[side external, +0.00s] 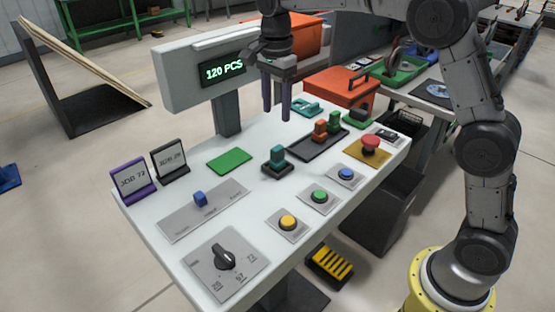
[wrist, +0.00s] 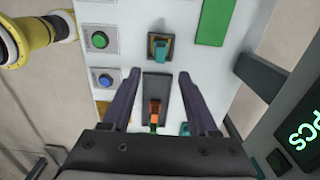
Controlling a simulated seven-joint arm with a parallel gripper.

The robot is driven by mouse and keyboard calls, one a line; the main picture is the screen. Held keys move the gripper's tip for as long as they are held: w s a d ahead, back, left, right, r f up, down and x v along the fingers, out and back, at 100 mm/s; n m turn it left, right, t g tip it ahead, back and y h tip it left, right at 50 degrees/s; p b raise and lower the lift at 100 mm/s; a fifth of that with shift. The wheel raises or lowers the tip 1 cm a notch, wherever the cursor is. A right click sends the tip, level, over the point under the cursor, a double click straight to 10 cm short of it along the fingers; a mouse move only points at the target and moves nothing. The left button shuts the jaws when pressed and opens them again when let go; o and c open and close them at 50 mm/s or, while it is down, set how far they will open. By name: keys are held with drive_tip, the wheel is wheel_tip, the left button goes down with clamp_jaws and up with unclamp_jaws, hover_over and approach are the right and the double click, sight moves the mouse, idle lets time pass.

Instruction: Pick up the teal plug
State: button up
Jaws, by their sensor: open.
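The teal plug (side external: 277,154) stands upright in a small dark socket base (side external: 277,168) on the white panel table. It also shows in the wrist view (wrist: 159,46), ahead of my fingertips. My gripper (side external: 276,118) is open and empty, with its purple fingers pointing down above the panel. In the wrist view my gripper (wrist: 159,75) has its two fingers spread on either side of a dark tray (wrist: 156,82). The fingers are apart from the teal plug, and nothing is between them at the tips.
An orange plug (side external: 320,130) and a green plug (side external: 334,122) stand in the dark tray. A flat teal piece (side external: 308,107) lies behind it. A red button (side external: 370,142), a green pad (side external: 229,161) and a display (side external: 224,70) are around. Several buttons line the front.

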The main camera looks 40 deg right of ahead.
sight(278, 147)
wheel_tip(278, 147, down, 8)
drive_tip(key=shift+r, duration=0.15)
drive_tip(key=shift+d+f, duration=0.15)
drive_tip(key=shift+f, duration=1.2)
drive_tip(key=shift+d+f, duration=0.1)
drive_tip(key=shift+f, duration=1.25)
clamp_jaws()
